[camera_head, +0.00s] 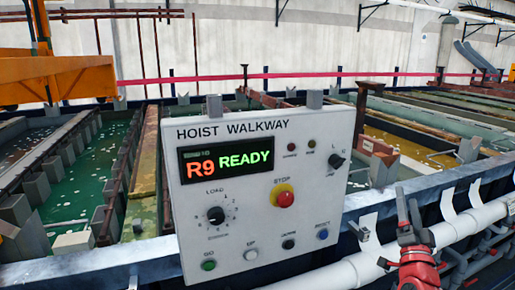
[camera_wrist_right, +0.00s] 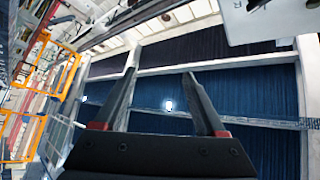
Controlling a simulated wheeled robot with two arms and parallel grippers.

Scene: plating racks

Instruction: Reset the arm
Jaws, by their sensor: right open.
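The white control box (camera_head: 255,225) labelled HOIST WALKWAY faces me in the head view. Its display (camera_head: 225,160) reads R9 READY. A red stop button (camera_head: 284,197) on a yellow collar sits right of the black load knob (camera_head: 215,215). A green button (camera_head: 208,265), a pale one, a black one and a blue one (camera_head: 322,234) line the bottom edge. My red right gripper (camera_head: 409,207) is to the right of the box, apart from it. In the wrist view its fingers (camera_wrist_right: 161,76) are spread and empty. My left gripper is out of view.
Large tanks of green liquid (camera_head: 85,170) lie behind the box. White pipes (camera_head: 350,272) and brackets run along the right, close to my right arm. A yellow hoist frame (camera_head: 60,80) stands at the back left. The box's corner shows in the wrist view (camera_wrist_right: 275,22).

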